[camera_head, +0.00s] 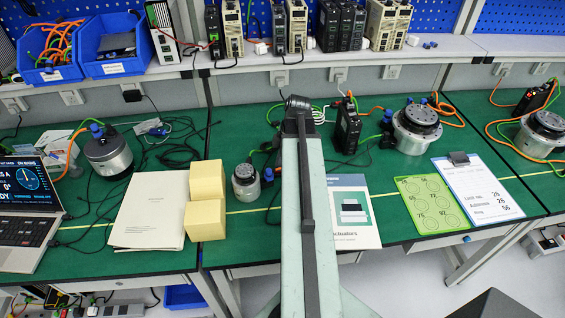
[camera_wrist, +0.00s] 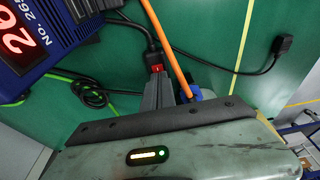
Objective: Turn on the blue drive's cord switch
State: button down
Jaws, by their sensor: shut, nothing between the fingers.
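The blue drive (camera_wrist: 45,35) is at the upper left of the wrist view, with lit red digits and a "NO. 265" label. A black cord runs from beside it to a small black cord switch with a red rocker (camera_wrist: 157,69). My gripper (camera_wrist: 163,82) is shut and empty, its grey fingertips right at the near side of the switch. I cannot tell whether they touch it, or which way the rocker is set. In the head view my arm hides the gripper and the switch.
An orange cable (camera_wrist: 168,48) passes close to the right of my fingers, ending at a blue connector (camera_wrist: 197,94). A black plug (camera_wrist: 285,46) lies farther right on the green mat. In the head view, yellow blocks (camera_head: 207,219) and a motor (camera_head: 245,183) stand left of my arm.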

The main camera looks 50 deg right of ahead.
jog(key=p+v, duration=0.4)
jog(key=shift+w+a+r+p, duration=0.25)
jog(key=shift+a+r+p, duration=0.05)
jog(key=shift+r+p, duration=0.1)
jog(key=s+d+r+p, duration=0.3)
jog(key=r+p, duration=0.5)
jog(key=shift+d, duration=0.35)
